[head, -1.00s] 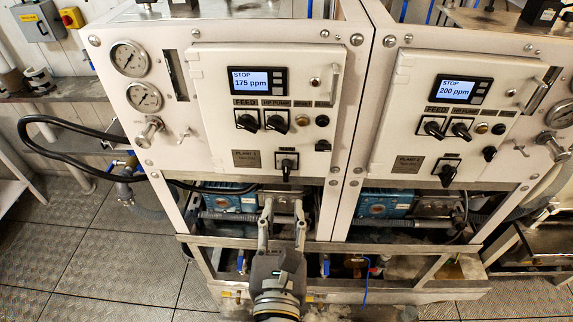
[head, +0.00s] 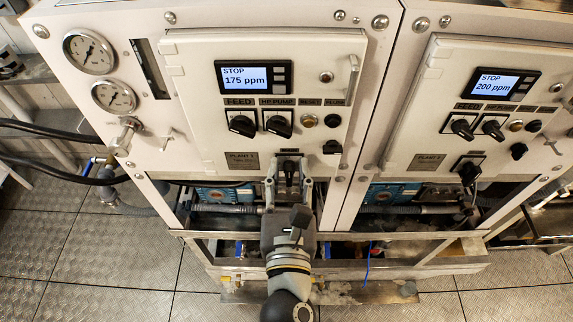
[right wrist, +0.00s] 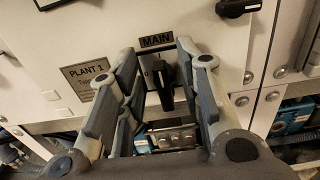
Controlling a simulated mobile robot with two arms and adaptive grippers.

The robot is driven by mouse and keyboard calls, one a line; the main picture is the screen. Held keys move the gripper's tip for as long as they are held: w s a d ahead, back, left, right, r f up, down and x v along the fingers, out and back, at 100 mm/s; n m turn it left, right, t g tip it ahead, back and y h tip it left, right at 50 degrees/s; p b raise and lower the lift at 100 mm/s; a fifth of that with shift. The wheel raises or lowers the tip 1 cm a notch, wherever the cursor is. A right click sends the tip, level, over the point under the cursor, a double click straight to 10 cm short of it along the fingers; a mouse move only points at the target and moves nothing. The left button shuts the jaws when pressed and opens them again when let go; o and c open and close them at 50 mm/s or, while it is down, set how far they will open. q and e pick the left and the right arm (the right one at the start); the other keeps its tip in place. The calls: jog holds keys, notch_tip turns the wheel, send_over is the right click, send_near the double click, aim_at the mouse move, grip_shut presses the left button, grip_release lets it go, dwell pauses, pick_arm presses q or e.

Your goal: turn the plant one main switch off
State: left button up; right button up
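The plant one main switch (head: 290,172) is a black rotary handle on the lower edge of the left white panel. In the right wrist view the switch (right wrist: 164,82) stands about upright under a MAIN label (right wrist: 157,40), beside the PLANT 1 plate (right wrist: 85,74). My right gripper (head: 289,184) is open, with one finger on each side of the handle. In the right wrist view its fingers (right wrist: 156,52) show gaps to the handle on both sides. The plant one display (head: 245,77) reads STOP 175 ppm. My left gripper is not in view.
The FEED (head: 241,123) and HP PUMP (head: 279,123) knobs sit above on the same panel. A black knob (head: 332,147) is up and right of the main switch. The plant two panel (head: 420,120) stands to the right. Open metal framing (head: 225,235) lies below.

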jog(key=shift+s+r, duration=0.1)
jog(key=shift+s, duration=0.35)
jog(key=c, duration=0.3)
jog(key=shift+c, duration=1.1)
jog(key=shift+w, duration=0.1)
grip_shut()
jog(key=shift+n+p, duration=0.3)
jog(key=shift+p, duration=0.05)
jog(key=n+p, duration=0.3)
jog(key=shift+a+r, duration=0.15)
jog(key=shift+a, duration=0.05)
pick_arm(q)
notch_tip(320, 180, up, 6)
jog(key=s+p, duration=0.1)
jog(key=p, duration=0.1)
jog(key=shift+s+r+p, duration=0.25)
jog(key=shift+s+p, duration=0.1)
jog(key=shift+p, duration=0.05)
pick_arm(e)
jog(key=shift+a+f+n, duration=0.1)
jog(key=shift+f+n, duration=0.05)
jog(key=shift+n, duration=0.7)
jog(key=shift+a+f+n, duration=0.1)
jog(key=shift+n, duration=0.75)
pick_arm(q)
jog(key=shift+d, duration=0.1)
